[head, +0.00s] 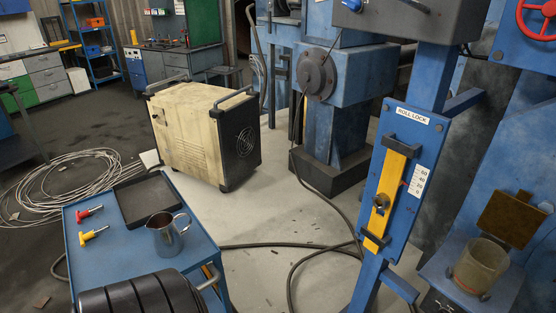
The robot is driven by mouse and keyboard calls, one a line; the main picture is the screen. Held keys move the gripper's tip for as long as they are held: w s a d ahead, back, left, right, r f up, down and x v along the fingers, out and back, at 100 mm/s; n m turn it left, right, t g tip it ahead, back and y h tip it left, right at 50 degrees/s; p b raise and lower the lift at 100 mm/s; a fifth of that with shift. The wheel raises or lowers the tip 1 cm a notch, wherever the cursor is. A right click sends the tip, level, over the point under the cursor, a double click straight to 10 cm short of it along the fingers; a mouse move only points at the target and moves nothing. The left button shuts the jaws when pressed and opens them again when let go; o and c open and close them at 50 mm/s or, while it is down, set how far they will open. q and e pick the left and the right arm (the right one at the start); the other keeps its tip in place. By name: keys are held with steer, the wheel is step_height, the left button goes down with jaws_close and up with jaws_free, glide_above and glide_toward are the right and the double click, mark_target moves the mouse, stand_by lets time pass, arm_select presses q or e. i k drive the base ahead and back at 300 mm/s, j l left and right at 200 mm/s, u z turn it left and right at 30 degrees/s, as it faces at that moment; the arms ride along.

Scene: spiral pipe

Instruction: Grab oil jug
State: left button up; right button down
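A metal jug (168,235) stands upright on the blue cart (84,268), near the cart's right edge. It is grey and shiny, with its handle on the right side, and its top is open. I take it as the oil jug; what is inside cannot be made out. Neither of my grippers shows in the head view, and nothing is touching the jug.
A black tray (147,199) lies behind the jug. Red-handled (89,212) and yellow-handled (93,234) tools lie to its left. A dark ribbed cylinder (140,298) fills the near end. A beige machine (203,133) stands behind; cables (290,247) cross the floor right.

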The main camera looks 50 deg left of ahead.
mark_target(168, 240)
steer(key=u, duration=2.55)
